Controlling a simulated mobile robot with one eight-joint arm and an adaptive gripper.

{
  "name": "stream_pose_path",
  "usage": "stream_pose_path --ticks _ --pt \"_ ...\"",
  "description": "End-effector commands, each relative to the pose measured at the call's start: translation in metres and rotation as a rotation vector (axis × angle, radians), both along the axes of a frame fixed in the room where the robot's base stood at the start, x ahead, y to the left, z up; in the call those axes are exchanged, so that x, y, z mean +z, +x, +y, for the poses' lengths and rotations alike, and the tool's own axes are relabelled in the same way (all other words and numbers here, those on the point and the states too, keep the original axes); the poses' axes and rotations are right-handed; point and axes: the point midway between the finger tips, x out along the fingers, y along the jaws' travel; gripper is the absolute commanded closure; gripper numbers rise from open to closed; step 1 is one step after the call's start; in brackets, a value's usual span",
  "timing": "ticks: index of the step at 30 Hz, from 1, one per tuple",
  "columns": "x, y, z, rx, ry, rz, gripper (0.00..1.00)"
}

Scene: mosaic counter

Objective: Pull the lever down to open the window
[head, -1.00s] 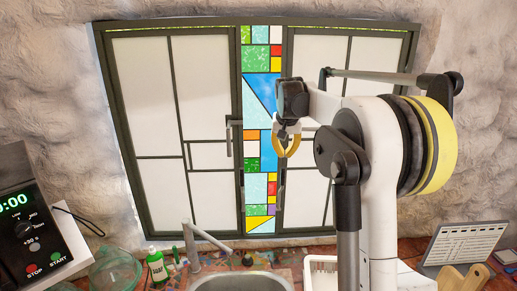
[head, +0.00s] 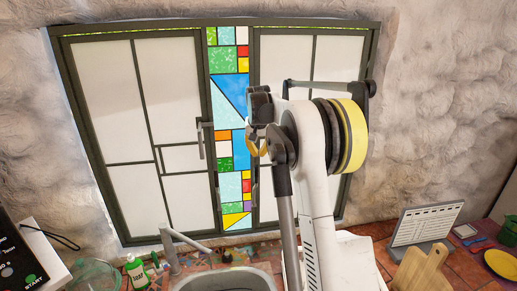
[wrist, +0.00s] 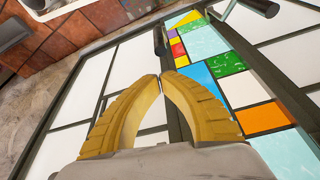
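The window (head: 238,40) has two dark-framed doors of frosted panes with a stained-glass strip (head: 229,100) between them. A grey lever (head: 201,138) is on the left door's inner frame. A second dark lever (head: 255,190) is lower, on the right door's frame. My gripper (head: 256,152) is in front of the strip's right edge, above the second lever in the picture. In the wrist view, which looks upside down, my gripper's yellow fingers (wrist: 160,77) meet or nearly meet at the tips, with nothing between them. Two dark lever ends (wrist: 160,42) show beyond, apart from the fingers.
Below the window are a sink (head: 228,281), a grey faucet (head: 169,250), and a green bottle (head: 137,273). A cutting board (head: 422,268) and a white-faced tablet-like panel (head: 425,226) stand at right. A dark appliance (head: 15,262) is at lower left.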

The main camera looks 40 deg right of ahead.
Motion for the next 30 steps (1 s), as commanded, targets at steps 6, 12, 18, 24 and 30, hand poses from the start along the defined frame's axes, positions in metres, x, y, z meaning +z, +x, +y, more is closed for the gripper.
stream_pose_path --ticks 6,12,18,24,30 --pt "-0.043 0.014 -0.010 0.000 0.000 0.000 1.00" --pt "-0.068 0.018 -0.013 0.001 0.000 0.000 1.00" --pt "-0.069 0.006 -0.004 0.000 0.000 0.000 1.00" --pt "-0.070 0.005 -0.003 0.000 0.000 0.000 1.00" --pt "-0.070 0.004 -0.003 0.000 0.000 -0.002 1.00"
